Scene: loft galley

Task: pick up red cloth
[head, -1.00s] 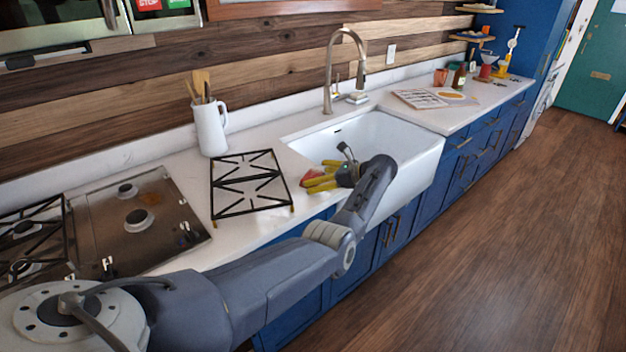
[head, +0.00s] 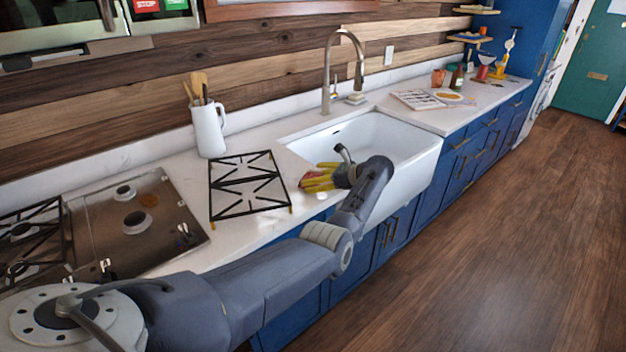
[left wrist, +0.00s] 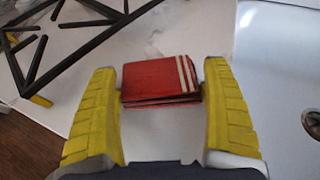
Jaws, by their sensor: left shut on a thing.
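The red cloth (left wrist: 158,80) is folded, with white stripes near its right end. In the left wrist view it lies between the two yellow fingers of my left gripper (left wrist: 160,88). The fingers are shut on it near their tips. In the head view the left gripper (head: 321,178) is over the counter at the sink's left edge. Only a little of the red cloth (head: 307,178) shows there, with the fingers hiding much of it. I cannot tell whether the cloth still touches the counter. My right gripper is not in view.
A black burner grate (head: 247,186) lies left of the gripper. The white sink (head: 412,143) is just right, with a tall faucet (head: 327,75) behind. A white jug of utensils (head: 208,131) stands at the back. A magazine (head: 418,99) and bottles are farther right.

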